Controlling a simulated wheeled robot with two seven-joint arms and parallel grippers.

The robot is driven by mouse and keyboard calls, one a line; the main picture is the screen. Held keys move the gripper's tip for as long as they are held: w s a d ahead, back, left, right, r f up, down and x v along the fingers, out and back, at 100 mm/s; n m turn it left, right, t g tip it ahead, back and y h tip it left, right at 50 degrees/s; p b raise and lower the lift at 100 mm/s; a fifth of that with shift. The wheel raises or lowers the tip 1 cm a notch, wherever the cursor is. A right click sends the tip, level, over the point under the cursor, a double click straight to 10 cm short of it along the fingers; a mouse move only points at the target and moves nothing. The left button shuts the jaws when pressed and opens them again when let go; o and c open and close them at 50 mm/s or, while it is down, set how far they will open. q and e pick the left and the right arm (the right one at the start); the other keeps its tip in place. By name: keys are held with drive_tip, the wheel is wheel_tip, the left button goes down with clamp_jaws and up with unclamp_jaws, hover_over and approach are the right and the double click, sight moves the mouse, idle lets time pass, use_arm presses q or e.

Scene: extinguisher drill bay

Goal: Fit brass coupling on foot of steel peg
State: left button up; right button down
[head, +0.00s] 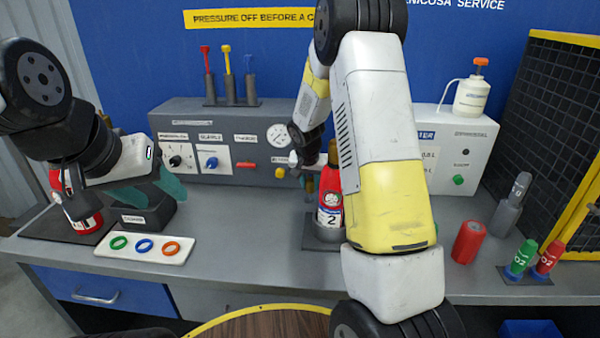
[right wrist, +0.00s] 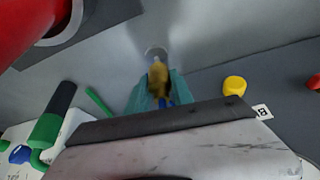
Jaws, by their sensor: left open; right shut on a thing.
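In the right wrist view my right gripper (right wrist: 160,76) has its teal fingers shut on the brass coupling (right wrist: 158,80). A small round grey steel end (right wrist: 156,52), which looks like the steel peg, shows just beyond the coupling's tip. I cannot tell whether the two touch. In the head view my right gripper (head: 312,168) is small and partly hidden behind my own right arm, and the peg cannot be made out there. My left gripper (head: 146,192) is open, with teal fingers, over the bench's left side by a black box (head: 146,215).
A red extinguisher marked 2 (head: 330,200) stands close to my right gripper. A panel with gauge and knobs (head: 225,140) lines the back. A white plate with coloured rings (head: 145,247) lies at left. A red cylinder (head: 468,242) stands at right. The bench's middle front is clear.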

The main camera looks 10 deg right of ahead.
sight(309, 183)
drive_tip(key=shift+f, duration=1.25)
drive_tip(key=c, duration=1)
unclamp_jaws()
drive_tip(key=shift+c, duration=0.2)
drive_tip(key=v, duration=0.7)
drive_tip(key=shift+s+r, duration=0.15)
drive_tip(key=shift+r, duration=0.2)
